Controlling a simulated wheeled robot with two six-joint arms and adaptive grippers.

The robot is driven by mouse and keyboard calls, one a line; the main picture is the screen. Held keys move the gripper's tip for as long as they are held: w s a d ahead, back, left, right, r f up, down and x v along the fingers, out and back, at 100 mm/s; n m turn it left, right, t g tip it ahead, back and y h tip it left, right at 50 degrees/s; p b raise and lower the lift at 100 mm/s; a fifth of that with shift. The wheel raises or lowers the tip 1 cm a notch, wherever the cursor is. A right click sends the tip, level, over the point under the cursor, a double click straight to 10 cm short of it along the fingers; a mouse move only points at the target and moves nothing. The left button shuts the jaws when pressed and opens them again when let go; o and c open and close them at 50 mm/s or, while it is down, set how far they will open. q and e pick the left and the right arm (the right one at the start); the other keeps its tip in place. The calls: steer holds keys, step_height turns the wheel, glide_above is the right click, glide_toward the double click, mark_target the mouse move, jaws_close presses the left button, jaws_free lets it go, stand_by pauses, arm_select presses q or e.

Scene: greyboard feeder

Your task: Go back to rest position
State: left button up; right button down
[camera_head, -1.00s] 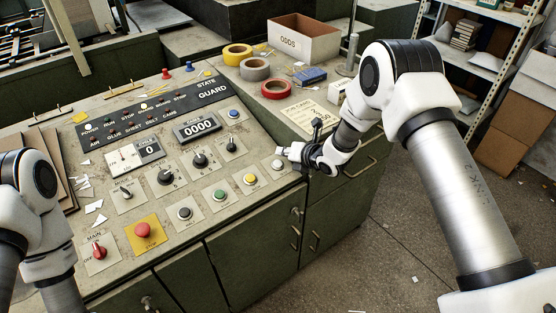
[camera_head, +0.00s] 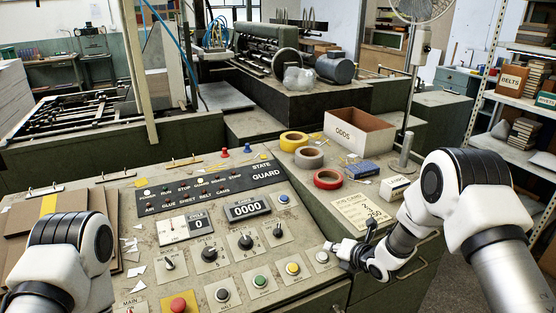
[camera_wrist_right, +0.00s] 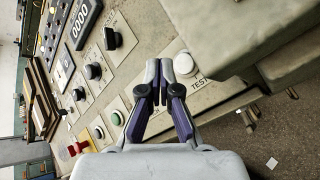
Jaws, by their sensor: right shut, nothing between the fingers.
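My right gripper (camera_head: 334,248) is shut and empty. It is over the right end of the control panel (camera_head: 150,228), close beside the white button (camera_head: 322,257). In the right wrist view the shut fingertips (camera_wrist_right: 159,75) are near the white button (camera_wrist_right: 185,64) marked TEST; I cannot tell whether they touch it. My left arm shows at the lower left of the head view, with its gripper out of the picture.
The panel carries knobs, a green button (camera_head: 260,283), a yellow button (camera_head: 293,268) and a red button (camera_head: 178,305). Tape rolls (camera_head: 328,179) and an ODDS box (camera_head: 360,132) stand behind on the bench. Shelves (camera_head: 515,95) are at the right.

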steer(key=s+f+m+g+h, duration=0.1)
steer(key=s+f+m+g, duration=0.1)
steer(key=s+f+m, duration=0.5)
steer(key=s+d+f+m+g+h, duration=0.1)
steer(key=s+f+m+g, duration=0.15)
steer(key=s+m, duration=0.4)
steer(key=s+f+m+g+h, duration=0.1)
steer(key=s+f+m, duration=0.35)
steer(key=s, duration=0.45)
steer(key=s+d+f+m+g+h, duration=0.1)
steer(key=s+m+g, duration=0.1)
steer(key=s+m, duration=0.5)
steer(key=s+d+m+g, duration=0.2)
steer(key=s+m, duration=0.4)
steer(key=s, duration=0.8)
steer(key=shift+f+m+g+h, duration=0.35)
steer(key=shift+m+g+h, duration=0.05)
steer(key=shift+g, duration=0.25)
